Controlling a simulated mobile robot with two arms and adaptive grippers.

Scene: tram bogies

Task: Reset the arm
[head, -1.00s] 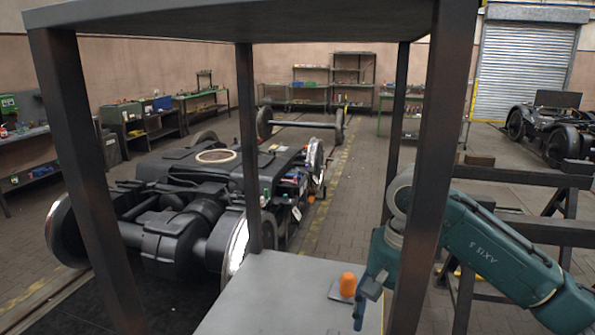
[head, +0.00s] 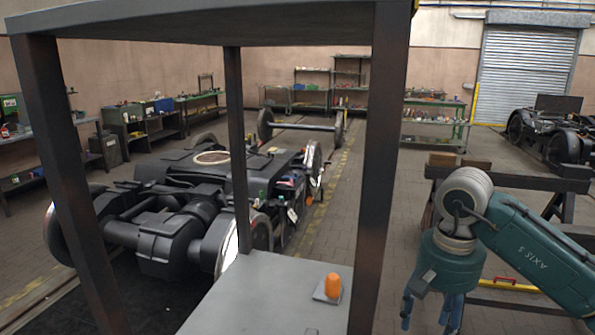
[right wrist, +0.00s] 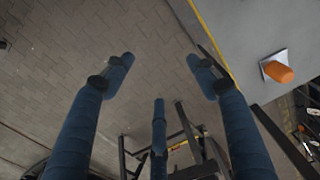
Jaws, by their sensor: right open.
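My right arm comes in from the right in the head view, with its gripper (head: 432,312) hanging down to the right of the shelf unit's dark post. Its blue fingers are spread and empty; in the right wrist view the gripper (right wrist: 160,85) shows open above the paved floor. Part of the fingers is cut off by the lower edge of the head view. My left gripper is not in view.
A grey shelf (head: 255,290) carries an orange object (head: 332,286) on a small plate. Its dark post (head: 374,170) stands between shelf and right arm. Dark trestles (head: 560,185) stand behind the arm. A black bogie (head: 180,210) stands at left.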

